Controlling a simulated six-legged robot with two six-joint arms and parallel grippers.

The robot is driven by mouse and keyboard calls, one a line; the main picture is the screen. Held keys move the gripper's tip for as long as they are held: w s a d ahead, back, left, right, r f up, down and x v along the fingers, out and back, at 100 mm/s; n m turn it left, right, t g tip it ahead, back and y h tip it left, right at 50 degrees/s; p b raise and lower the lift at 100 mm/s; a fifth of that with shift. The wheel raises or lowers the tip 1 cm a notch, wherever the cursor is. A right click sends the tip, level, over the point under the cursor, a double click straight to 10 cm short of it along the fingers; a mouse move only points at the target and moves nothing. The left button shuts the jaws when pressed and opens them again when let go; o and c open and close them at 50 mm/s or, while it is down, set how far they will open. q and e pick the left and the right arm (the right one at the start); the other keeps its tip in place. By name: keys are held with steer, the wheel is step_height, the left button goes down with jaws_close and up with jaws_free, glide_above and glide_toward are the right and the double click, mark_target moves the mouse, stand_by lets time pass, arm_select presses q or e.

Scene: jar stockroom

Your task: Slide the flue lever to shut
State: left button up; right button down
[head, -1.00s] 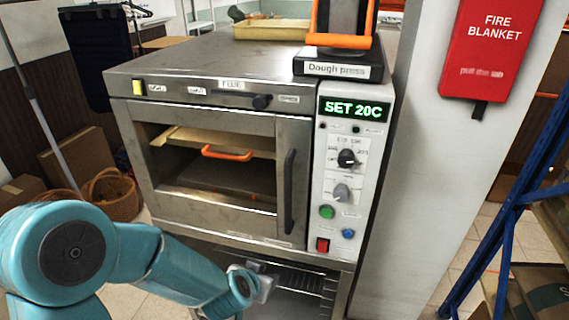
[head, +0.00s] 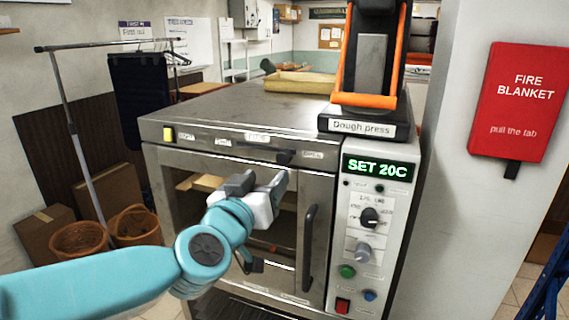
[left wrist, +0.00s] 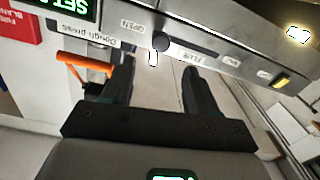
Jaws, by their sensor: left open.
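The flue lever (head: 284,157) is a dark knob on a slot in the oven's upper front strip, near the slot's right end. In the left wrist view the knob (left wrist: 160,42) shows at the top, beside a label that reads OPEN upside down. The FLUE label (head: 257,137) sits above the slot. My left gripper (head: 262,180) is open in front of the oven, just below and left of the knob. In the left wrist view its two fingers (left wrist: 157,74) are apart with nothing between them, and the knob lies beyond their tips. My right gripper is not in view.
A dough press (head: 362,118) stands on the oven's top right. The control panel (head: 368,225) reads SET 20C. A dark door handle (head: 309,248) juts out below the strip. A yellow tray (head: 300,81) lies at the back of the top. A fire blanket (head: 518,100) hangs at right.

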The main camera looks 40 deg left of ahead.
mark_target(281, 159)
arm_select(q)
steer(key=x, duration=0.9)
steer(key=shift+w+p, duration=0.3)
steer(key=shift+w, duration=0.05)
steer(key=shift+w+a+f, duration=0.1)
steer(key=shift+w+a, duration=0.1)
steer(key=shift+s, duration=0.1)
steer(key=shift+d, duration=0.1)
steer(key=c, duration=0.4)
jaws_close()
